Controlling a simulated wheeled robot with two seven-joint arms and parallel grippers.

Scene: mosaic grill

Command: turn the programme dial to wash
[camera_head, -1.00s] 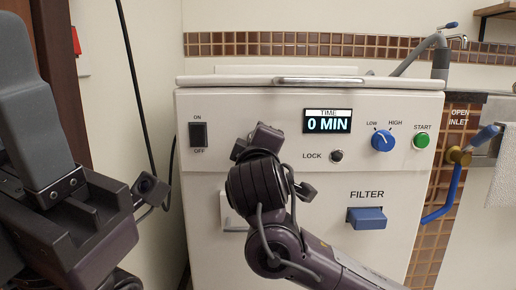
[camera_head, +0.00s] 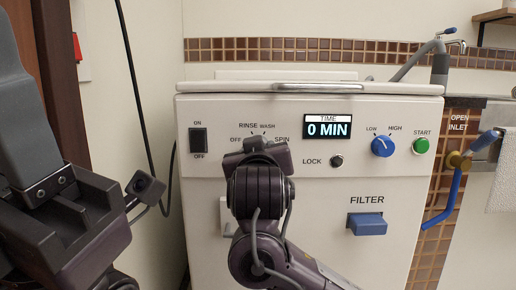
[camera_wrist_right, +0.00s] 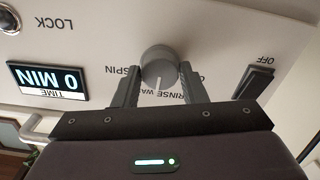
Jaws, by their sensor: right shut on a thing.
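The grey programme dial (camera_wrist_right: 159,66) sits between the two fingers of my right gripper (camera_wrist_right: 158,84) in the right wrist view. The fingers are closed on its sides. The dial's white mark points down in that view, towards the partly covered RINSE and WASH lettering; exactly which label it meets I cannot tell. In the head view the right gripper (camera_head: 257,147) hides the dial, with the OFF, RINSE, WASH and SPIN labels (camera_head: 258,128) around it. My left gripper (camera_head: 28,125) is at the left edge, away from the panel, with one large grey finger clear.
The white machine (camera_head: 310,215) also bears an on/off switch (camera_head: 198,140), a LOCK knob (camera_head: 337,160), a blue low/high knob (camera_head: 382,145), a green START button (camera_head: 421,146) and a blue FILTER handle (camera_head: 368,223). A blue-handled inlet valve (camera_head: 460,160) is at the right.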

